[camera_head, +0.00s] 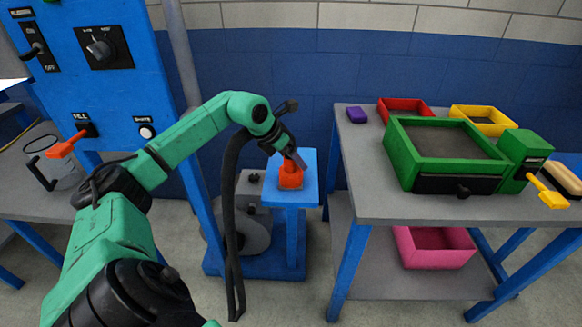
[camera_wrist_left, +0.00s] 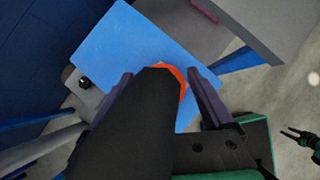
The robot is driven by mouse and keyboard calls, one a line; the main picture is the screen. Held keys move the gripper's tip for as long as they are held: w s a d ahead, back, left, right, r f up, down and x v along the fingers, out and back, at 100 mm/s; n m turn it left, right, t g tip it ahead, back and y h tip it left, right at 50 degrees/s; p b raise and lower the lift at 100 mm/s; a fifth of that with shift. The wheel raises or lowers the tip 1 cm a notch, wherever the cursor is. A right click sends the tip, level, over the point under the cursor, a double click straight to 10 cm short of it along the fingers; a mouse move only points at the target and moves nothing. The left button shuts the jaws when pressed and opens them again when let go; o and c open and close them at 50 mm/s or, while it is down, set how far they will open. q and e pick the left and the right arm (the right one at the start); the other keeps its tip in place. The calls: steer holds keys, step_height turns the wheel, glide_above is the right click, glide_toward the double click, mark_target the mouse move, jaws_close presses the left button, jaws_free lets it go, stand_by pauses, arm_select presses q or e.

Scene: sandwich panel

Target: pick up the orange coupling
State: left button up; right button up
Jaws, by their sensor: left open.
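The orange coupling (camera_head: 290,177) stands on the blue top of a small pedestal (camera_head: 306,162). My left gripper (camera_head: 296,160) is right over it, with its fingers pointing down. In the left wrist view the open jaws (camera_wrist_left: 158,78) have one finger on each side of the coupling (camera_wrist_left: 180,80). A black hose-like part covers most of the coupling there, so I cannot tell if a finger touches it. A small dark two-pronged shape with green at the right edge of the wrist view (camera_wrist_left: 298,137) looks like my right gripper; its jaws are too small to judge.
A grey table on the right holds a green box (camera_head: 445,150), red tray (camera_head: 405,106), yellow tray (camera_head: 482,119) and purple block (camera_head: 357,114). A pink bin (camera_head: 435,248) is on its lower shelf. A blue control panel (camera_head: 95,70) stands left. A grey motor-like unit (camera_head: 252,232) is beside the pedestal.

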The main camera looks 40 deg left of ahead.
arm_select(q)
jaws_close()
steer(key=shift+r, duration=0.15)
